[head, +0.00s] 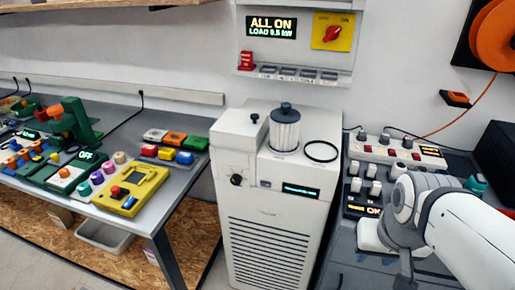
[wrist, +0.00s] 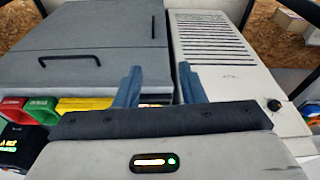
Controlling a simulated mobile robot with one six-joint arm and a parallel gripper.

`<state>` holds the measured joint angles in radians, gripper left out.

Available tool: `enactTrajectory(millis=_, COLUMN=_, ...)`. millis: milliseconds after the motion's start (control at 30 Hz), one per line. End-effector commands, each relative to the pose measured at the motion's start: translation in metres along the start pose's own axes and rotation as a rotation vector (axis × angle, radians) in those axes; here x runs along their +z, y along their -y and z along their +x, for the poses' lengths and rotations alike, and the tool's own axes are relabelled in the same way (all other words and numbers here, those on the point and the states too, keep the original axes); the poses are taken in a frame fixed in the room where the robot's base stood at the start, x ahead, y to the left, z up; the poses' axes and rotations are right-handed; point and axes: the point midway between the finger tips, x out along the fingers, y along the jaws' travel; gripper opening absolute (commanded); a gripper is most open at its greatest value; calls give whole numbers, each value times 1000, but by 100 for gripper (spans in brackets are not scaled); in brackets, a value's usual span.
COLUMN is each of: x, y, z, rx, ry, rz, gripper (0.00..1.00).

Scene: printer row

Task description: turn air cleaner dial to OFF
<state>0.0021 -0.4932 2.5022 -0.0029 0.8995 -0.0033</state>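The air cleaner (head: 275,235) is a white cabinet with a slotted front in the middle of the head view. Its black dial (head: 236,180) is at the upper left of the front; the setting is too small to read. A dark display (head: 300,190) with small teal text is to the dial's right. In the wrist view the cabinet (wrist: 215,50) is at the upper right, with a black knob (wrist: 274,105) on it. My gripper (wrist: 160,86) is open and empty, its two blue fingers apart, left of the knob and not touching it. In the head view its fingers are hidden.
A canister (head: 285,130) and a black ring (head: 321,151) are on the cabinet top. A left bench (head: 125,215) holds several coloured devices. A right bench (head: 350,265) with switch boxes is below my arm. A wall panel (head: 271,27) reads "ALL ON", beside a red rotary switch (head: 333,34).

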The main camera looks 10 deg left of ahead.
Motion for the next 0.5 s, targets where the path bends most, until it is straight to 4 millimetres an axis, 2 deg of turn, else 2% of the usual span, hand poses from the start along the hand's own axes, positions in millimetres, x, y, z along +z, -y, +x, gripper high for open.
enactTrajectory(millis=100, x=0, y=0, z=0, rx=0, ry=0, rz=0, gripper=37)
enactTrajectory(millis=167, x=-1, y=1, z=1, rx=-2, ry=-3, rz=-2, gripper=42)
enactTrajectory(millis=267, x=-13, y=12, z=12, rx=-29, ry=-41, rz=-25, gripper=50)
enactTrajectory(millis=300, x=-22, y=33, z=19, rx=-50, ry=-73, rz=-38, gripper=54)
enactTrajectory(millis=367, x=-42, y=57, z=33, rx=-96, ry=-142, rz=-72, gripper=55)
enactTrajectory(millis=467, x=-86, y=105, z=58, rx=-190, ry=-307, rz=-137, gripper=55)
enactTrajectory(millis=500, x=-105, y=128, z=68, rx=-229, ry=-383, rz=-158, gripper=55)
